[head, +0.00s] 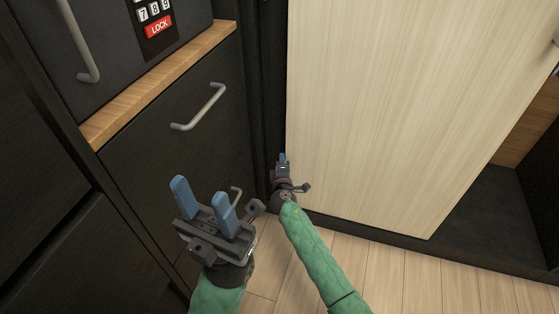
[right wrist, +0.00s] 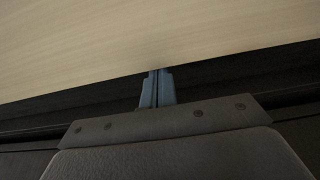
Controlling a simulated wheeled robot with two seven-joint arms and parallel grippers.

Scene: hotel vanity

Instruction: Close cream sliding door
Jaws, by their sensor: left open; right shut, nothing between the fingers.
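The cream sliding door (head: 400,100) is a pale wood-grain panel filling the upper right of the head view. An open gap with a dark floor shows to its right. Its pale face also spans the top of the right wrist view (right wrist: 150,50). My right gripper (head: 283,158) is shut and empty at the door's lower left edge; its closed fingers (right wrist: 157,88) reach up to the panel's edge, and I cannot tell whether they touch it. My left gripper (head: 202,198) is open and empty, in front of the dark drawers, left of the door.
Dark drawers with a grey bar handle (head: 200,107) stand at the left, under a wooden ledge (head: 160,85) and a safe with a red LOCK key (head: 158,27). The open compartment (head: 490,205) lies at the right. Light plank floor (head: 400,280) is clear below.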

